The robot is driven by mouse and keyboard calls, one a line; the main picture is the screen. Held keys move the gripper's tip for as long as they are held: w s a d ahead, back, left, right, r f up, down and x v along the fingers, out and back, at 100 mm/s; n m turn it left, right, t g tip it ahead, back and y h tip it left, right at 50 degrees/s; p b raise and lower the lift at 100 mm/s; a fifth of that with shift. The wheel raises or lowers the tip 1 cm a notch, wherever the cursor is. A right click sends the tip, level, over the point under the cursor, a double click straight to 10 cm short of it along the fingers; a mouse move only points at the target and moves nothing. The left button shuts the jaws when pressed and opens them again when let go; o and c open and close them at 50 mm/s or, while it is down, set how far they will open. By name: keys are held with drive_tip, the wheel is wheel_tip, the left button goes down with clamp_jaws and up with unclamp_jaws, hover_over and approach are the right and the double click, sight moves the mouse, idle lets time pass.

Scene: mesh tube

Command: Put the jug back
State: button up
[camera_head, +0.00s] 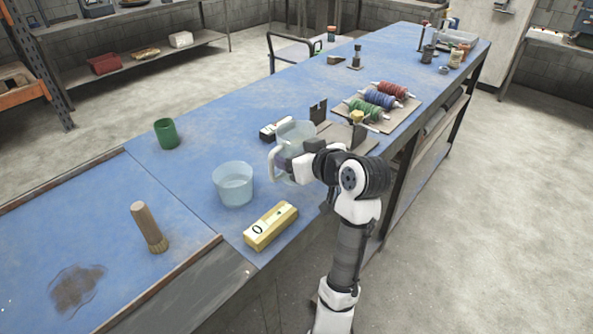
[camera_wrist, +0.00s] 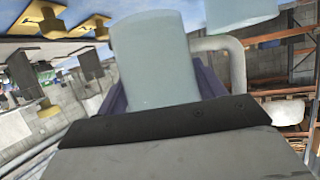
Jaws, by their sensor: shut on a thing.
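The jug (camera_head: 296,132) is pale, clear and blue-tinted, with a whitish curved handle on its left side. It is over the blue bench beside my gripper (camera_head: 293,163), which is shut on it. My gripper hides part of the jug, and I cannot tell whether its base touches the bench. In the wrist view, a pale blue rounded part of the jug (camera_wrist: 152,60) stands between the two purplish fingers. A grey-white curved bar shows to its right.
A clear tub of liquid (camera_head: 233,186) and a yellow box (camera_head: 270,226) stand nearby. A green cup (camera_head: 166,134), a brush (camera_head: 149,227) and a dark-and-white block (camera_head: 276,129) are on the bench. Coloured spools (camera_head: 380,98) lie beyond. Bare bench shows left of the tub.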

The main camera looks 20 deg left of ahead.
drive_tip(key=shift+f, duration=2.55)
drive_tip(key=shift+f, duration=0.2)
drive_tip(key=o, duration=1.2)
